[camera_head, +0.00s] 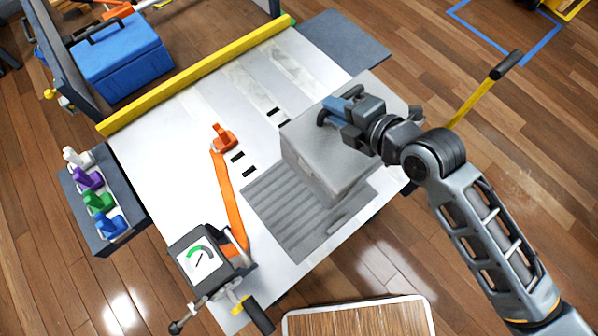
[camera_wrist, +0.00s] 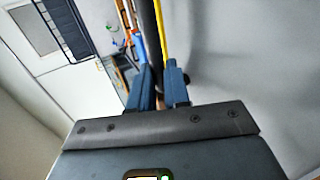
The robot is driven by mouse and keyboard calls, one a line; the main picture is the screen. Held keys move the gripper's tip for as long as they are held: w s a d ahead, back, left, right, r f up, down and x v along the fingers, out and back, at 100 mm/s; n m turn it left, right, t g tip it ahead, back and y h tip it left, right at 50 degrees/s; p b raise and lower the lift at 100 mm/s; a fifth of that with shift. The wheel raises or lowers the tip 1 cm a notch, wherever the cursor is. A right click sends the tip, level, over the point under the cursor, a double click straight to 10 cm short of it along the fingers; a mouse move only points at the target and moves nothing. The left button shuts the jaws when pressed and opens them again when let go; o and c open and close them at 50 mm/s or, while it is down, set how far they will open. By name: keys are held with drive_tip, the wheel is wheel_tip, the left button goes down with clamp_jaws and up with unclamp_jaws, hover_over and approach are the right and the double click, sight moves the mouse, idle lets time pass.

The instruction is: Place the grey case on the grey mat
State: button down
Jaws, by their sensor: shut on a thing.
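The grey case (camera_head: 318,153) is a boxy light-grey block over the right part of the white table. My gripper (camera_head: 328,114) is at its top and shut on it; the exact grip point is hard to see. In the wrist view the blue fingers (camera_wrist: 160,88) stand close together, with a grey surface, probably the case (camera_wrist: 235,70), filling the right side. The ribbed grey mat (camera_head: 290,222) lies flat on the table. The case hides its far right part, and I cannot tell whether the case touches it.
An orange strap (camera_head: 229,195) runs left of the mat to a gauge box (camera_head: 203,262). A yellow rail (camera_head: 200,75) lines the far edge. A blue toolbox (camera_head: 120,58) and a rack of coloured handles (camera_head: 100,205) stand at the left. A yellow lever (camera_head: 475,95) rises behind my arm.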

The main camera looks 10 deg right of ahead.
drive_tip(key=s+a+f+p, duration=0.2)
drive_tip(key=s+a+f, duration=0.2)
drive_tip(key=a+f, duration=0.6)
drive_tip(key=shift+a+f, duration=0.25)
drive_tip(key=shift+f, duration=0.1)
drive_tip(key=c, duration=1.5)
unclamp_jaws()
drive_tip(key=shift+f, duration=0.15)
drive_tip(key=o, duration=0.4)
drive_tip(key=shift+d, duration=0.1)
drive_tip(key=v, duration=1.2)
